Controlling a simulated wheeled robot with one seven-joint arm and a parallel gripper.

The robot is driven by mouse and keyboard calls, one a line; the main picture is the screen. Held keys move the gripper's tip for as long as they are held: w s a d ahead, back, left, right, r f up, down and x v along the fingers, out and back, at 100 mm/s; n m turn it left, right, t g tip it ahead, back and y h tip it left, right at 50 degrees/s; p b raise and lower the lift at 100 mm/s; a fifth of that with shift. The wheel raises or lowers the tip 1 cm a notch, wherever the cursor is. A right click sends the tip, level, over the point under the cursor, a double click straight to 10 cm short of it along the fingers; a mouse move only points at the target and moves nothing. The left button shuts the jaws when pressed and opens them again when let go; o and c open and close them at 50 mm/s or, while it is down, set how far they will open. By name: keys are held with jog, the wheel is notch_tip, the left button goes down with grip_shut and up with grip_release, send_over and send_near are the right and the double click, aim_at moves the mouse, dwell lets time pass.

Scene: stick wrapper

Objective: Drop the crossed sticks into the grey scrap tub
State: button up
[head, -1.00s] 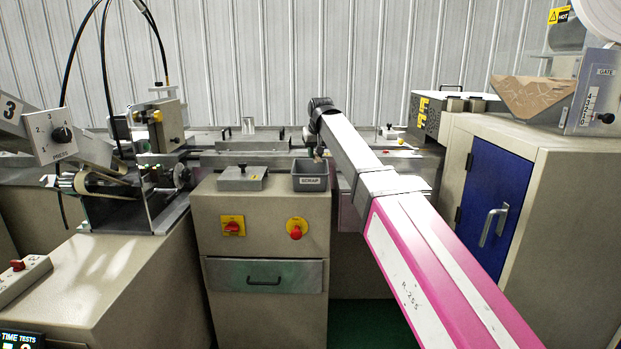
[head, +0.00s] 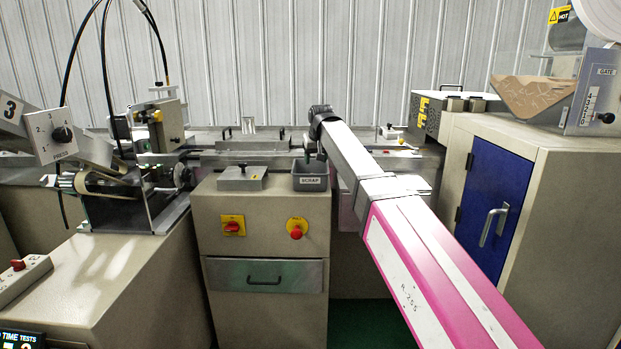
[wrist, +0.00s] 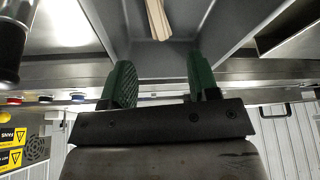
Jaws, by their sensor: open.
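The grey scrap tub (head: 310,183), labelled SCRAP, stands on the front edge of the beige cabinet. My gripper (wrist: 160,72) has two green fingers spread wide apart with nothing between them. In the head view it is small and partly hidden by my arm, just above the tub. The pale wooden sticks (wrist: 158,18) show at the top of the wrist view, apart from the fingers, and appear to lie between the grey tub walls. Their far ends are cut off by the frame, so the crossing cannot be seen. The sticks cannot be made out in the head view.
A flat metal block with a knob (head: 243,178) stands left of the tub. The metal machine rail (head: 245,159) runs behind it. A red knob (head: 296,233) is on the cabinet front below. A blue-doored cabinet (head: 490,205) stands to the right.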

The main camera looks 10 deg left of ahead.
jog(key=v, duration=1)
jog(key=shift+r, duration=0.3)
jog(key=shift+s, duration=0.1)
